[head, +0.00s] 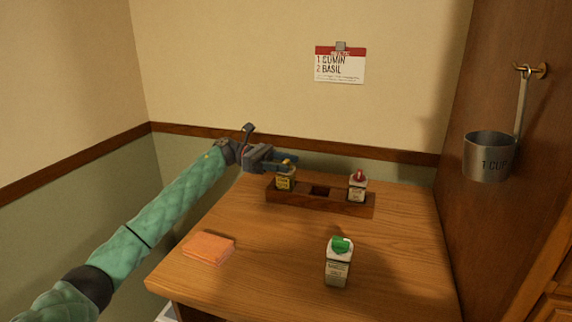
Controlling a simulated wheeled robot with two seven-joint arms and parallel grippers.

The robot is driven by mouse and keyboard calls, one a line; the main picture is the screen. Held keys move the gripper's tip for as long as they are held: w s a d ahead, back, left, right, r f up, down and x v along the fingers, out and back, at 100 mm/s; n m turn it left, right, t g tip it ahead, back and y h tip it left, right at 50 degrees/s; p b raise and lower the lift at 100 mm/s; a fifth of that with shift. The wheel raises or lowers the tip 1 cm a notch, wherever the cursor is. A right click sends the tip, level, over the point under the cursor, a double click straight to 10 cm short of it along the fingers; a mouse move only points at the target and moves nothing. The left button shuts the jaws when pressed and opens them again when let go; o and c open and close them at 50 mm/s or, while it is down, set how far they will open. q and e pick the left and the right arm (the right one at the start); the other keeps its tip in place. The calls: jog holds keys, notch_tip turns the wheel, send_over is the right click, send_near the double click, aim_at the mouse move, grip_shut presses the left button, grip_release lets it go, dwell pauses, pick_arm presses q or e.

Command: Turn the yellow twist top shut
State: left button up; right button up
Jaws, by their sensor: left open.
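A small jar with a yellow twist top (285,170) stands in the left slot of a dark wooden rack (320,199) at the back of the counter. My left gripper (284,162) reaches in from the left and is open at the yellow top. The fingers partly hide the top, and I cannot tell whether they touch it. The jar body (285,182) with a yellow label shows below. My right gripper is not in view.
A red-topped jar (357,186) stands in the rack's right slot; the middle slot is empty. A green-topped jar (338,264) stands at the front. An orange cloth (209,247) lies front left. A metal cup (489,157) hangs on the right.

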pick_arm(q)
jog(key=b+v, duration=0.1)
jog(key=v, duration=0.6)
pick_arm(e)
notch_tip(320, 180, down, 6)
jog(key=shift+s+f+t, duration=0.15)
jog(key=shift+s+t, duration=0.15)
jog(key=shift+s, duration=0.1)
